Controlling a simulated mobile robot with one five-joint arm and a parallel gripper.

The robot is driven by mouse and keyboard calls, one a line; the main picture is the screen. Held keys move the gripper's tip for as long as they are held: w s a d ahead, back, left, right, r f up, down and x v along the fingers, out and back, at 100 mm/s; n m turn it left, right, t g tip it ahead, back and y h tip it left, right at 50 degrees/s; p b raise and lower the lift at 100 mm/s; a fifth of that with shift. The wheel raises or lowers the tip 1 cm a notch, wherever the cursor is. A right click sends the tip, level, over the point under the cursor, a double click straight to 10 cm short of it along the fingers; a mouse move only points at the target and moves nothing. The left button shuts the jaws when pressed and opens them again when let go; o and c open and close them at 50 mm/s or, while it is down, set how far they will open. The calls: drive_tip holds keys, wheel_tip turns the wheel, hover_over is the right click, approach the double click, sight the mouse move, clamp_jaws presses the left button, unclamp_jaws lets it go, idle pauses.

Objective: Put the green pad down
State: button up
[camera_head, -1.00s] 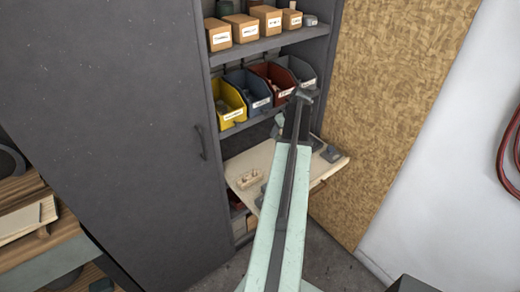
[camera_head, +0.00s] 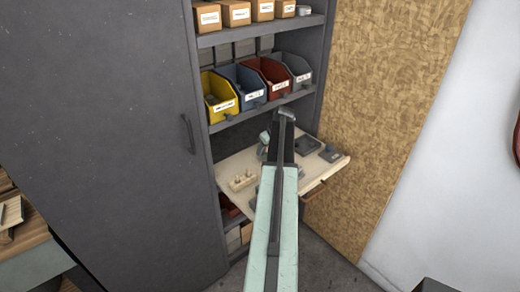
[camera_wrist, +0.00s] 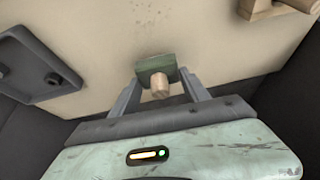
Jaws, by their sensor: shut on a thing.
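The green pad (camera_wrist: 168,68) is a small green block with a round wooden knob (camera_wrist: 159,85) on it, in the middle of the wrist view. My gripper (camera_wrist: 158,84) is shut on the pad, with one grey finger on each side. Behind the pad is the pale wooden pull-out board (camera_wrist: 105,30). I cannot tell whether the pad touches the board.
A dark grey holder (camera_wrist: 35,65) lies left in the wrist view. A light wooden piece with pegs (camera_head: 242,182) sits on the board's left, and dark grey items (camera_head: 330,154) on its right. Several coloured bins (camera_head: 222,95) stand on the shelf above. A cork wall (camera_head: 385,110) rises at right.

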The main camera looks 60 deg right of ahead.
drive_tip(key=w, duration=0.1)
drive_tip(key=w+d, duration=0.1)
drive_tip(key=w, duration=0.1)
drive_tip(key=shift+d, duration=0.1)
drive_tip(key=shift+b+x, duration=0.85)
drive_tip(key=shift+x, duration=0.05)
drive_tip(key=shift+r, duration=0.2)
drive_tip(key=o, duration=0.8)
drive_tip(key=shift+f, duration=0.2)
drive_tip(key=o, duration=0.4)
drive_tip(key=shift+r, duration=0.1)
